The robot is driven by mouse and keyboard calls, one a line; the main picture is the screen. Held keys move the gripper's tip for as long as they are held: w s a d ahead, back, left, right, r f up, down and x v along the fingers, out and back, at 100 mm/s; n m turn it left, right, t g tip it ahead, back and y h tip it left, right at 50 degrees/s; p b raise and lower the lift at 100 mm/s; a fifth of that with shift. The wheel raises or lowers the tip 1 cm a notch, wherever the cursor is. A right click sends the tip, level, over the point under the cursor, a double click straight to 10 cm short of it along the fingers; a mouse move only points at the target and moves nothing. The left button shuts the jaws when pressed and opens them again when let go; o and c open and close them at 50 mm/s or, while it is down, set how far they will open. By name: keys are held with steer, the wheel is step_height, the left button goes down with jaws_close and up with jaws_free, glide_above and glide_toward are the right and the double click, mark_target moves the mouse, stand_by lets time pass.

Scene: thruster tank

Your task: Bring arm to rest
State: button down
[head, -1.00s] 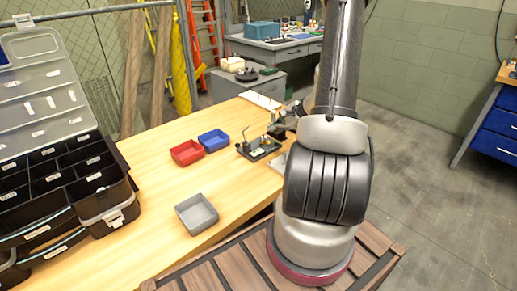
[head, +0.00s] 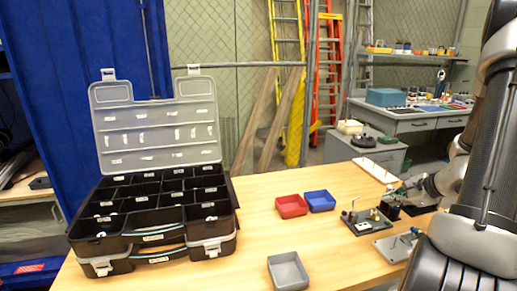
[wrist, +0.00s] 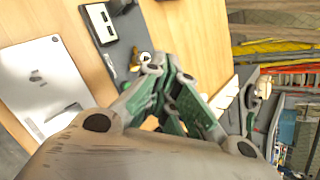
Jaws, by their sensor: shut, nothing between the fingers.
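My gripper (wrist: 165,72) is shut and empty in the wrist view, its green-padded fingers drawn together over the wooden table. In the head view my gripper (head: 396,190) is small at the right, near the dark fixture board (head: 367,222) and above the table. My arm (head: 490,180) fills the right edge of the head view. A pale plate (wrist: 45,88) and part of a dark board (wrist: 124,40) lie below the fingers in the wrist view. Whether the fingers touch anything below is hard to tell.
The table (head: 230,270) carries an open black organizer case (head: 150,235) at left, a red bin (head: 291,206), a blue bin (head: 319,201) and a grey bin (head: 288,271). A light plate (head: 398,246) lies near my arm. A workbench (head: 425,122) stands behind.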

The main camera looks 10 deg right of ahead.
steer(key=s+a+r+n+g, duration=0.2)
steer(key=s+a+r+n, duration=0.1)
steer(key=s+n, duration=0.15)
steer(key=s+a+r+n+g+y, duration=0.1)
steer(key=s+a+r+n+g, duration=0.15)
steer(key=s, duration=0.25)
steer(key=s+a+r+n+g, duration=0.2)
steer(key=s+a+n, duration=0.2)
steer(key=s, duration=0.1)
steer(key=s+a+r+n+t+h, duration=0.1)
steer(key=s+a+r+n+h, duration=0.1)
steer(key=r+n, duration=0.3)
steer(key=s+a+r+n+t+h, duration=0.1)
steer(key=s+a+r+n, duration=0.4)
steer(key=r, duration=0.5)
steer(key=shift+r+n+t+h, duration=0.35)
steer(key=shift+n+h, duration=0.45)
